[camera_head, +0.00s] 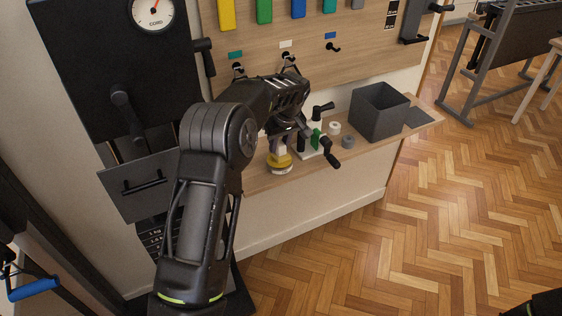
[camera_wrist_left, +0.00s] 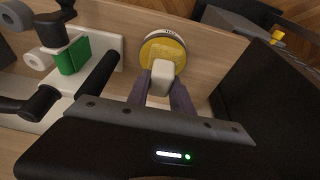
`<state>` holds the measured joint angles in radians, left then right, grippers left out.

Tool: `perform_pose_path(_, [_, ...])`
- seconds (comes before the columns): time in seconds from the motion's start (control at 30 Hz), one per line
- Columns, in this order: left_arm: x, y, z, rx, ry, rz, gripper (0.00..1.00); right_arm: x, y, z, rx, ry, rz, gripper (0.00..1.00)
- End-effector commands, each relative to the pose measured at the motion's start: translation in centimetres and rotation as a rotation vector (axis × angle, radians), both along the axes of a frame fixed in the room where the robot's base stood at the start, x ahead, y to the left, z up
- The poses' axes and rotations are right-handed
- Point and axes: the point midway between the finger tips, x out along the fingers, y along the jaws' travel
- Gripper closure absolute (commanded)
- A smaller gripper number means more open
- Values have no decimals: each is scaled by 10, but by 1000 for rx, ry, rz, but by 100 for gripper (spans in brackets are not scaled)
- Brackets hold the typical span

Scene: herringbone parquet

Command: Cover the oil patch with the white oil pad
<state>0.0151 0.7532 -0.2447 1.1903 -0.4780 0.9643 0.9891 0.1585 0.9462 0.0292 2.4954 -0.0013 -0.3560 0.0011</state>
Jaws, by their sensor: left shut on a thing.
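My left gripper (camera_head: 277,139) points down over the wooden ledge and is shut on the pale knob of a round yellow piece (camera_head: 280,162) with a white lower edge. In the left wrist view the fingers (camera_wrist_left: 162,98) close on the block-like white knob (camera_wrist_left: 162,76), with the yellow disc (camera_wrist_left: 153,47) beyond it. I cannot tell if the disc touches the ledge or hangs just above it. I cannot make out a separate white oil pad or an oil patch for certain.
The ledge also holds a white base with black handles and a green block (camera_wrist_left: 73,55), a white ring (camera_head: 334,128), a grey ring (camera_head: 348,142), a grey open box (camera_head: 382,116) and a dark flat square (camera_head: 421,117). A panel with hooks (camera_head: 330,47) rises behind.

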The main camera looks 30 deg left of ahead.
Motion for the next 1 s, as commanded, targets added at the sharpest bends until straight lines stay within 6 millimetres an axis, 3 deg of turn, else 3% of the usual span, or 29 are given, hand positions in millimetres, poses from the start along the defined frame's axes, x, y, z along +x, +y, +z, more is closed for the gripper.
perform_pose_path(0.1, [1,0,19,0,-3,0,100,0,0,12,0,0,0,73])
perform_pose_path(0.43, [1,0,52,1,-4,-1,100,0,0,31,0,0,0,73])
perform_pose_path(1.0, [1,0,55,1,-3,-1,100,0,0,32,0,0,0,73])
